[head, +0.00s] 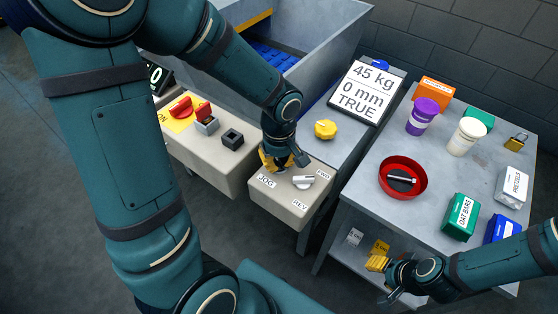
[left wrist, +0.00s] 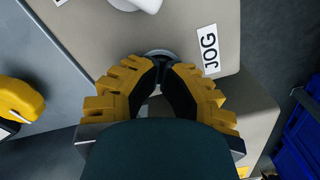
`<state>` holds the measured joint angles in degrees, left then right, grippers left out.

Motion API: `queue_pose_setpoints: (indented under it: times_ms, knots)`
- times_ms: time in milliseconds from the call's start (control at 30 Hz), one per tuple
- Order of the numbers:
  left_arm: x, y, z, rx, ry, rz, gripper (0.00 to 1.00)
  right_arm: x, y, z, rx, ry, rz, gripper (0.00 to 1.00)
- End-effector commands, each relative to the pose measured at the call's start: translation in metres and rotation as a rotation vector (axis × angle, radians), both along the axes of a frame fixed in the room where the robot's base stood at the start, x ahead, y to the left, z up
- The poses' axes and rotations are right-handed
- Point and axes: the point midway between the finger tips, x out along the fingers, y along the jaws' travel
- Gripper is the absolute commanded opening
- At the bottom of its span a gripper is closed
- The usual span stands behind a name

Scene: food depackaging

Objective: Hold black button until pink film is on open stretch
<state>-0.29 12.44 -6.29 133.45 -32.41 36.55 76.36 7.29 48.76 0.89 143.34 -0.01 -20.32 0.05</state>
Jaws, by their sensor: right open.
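My left gripper (head: 283,166) is over the grey control box (head: 290,207) beside the JOG label (head: 267,181). In the left wrist view, its yellow-padded fingers (left wrist: 160,68) curve together, with the tips meeting at a dark round button (left wrist: 158,53) with a grey rim. The fingertips cover most of the button; I cannot tell whether it is pressed down. No pink film is visible in either view. My right gripper (head: 379,279) is open and empty at the lower right, in front of the grey table.
A white display (head: 366,92) reads 45 kg, 0 mm, TRUE. The right table (head: 415,218) holds a red bowl (head: 387,190), cups and several boxes. A metal hopper (head: 320,50) stands behind.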

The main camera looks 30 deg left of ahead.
Motion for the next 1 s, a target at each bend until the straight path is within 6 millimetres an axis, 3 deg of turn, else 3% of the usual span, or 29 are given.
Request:
queue_pose_setpoints:
  times_ms: [467, 1000]
  knots:
    - [-0.001, 0.0, 0.003, 0.0, 0.004, 0.0, 0.0, 0.0, 0.0, 0.003, 0.0, 0.0, 0.0, 0.47]
    - [0.0, 0.0, 0.059, 0.0, -0.001, 0.0, 0.0, 0.0, 0.0, 0.042, 0.0, 0.0, 0.0, 0.47]
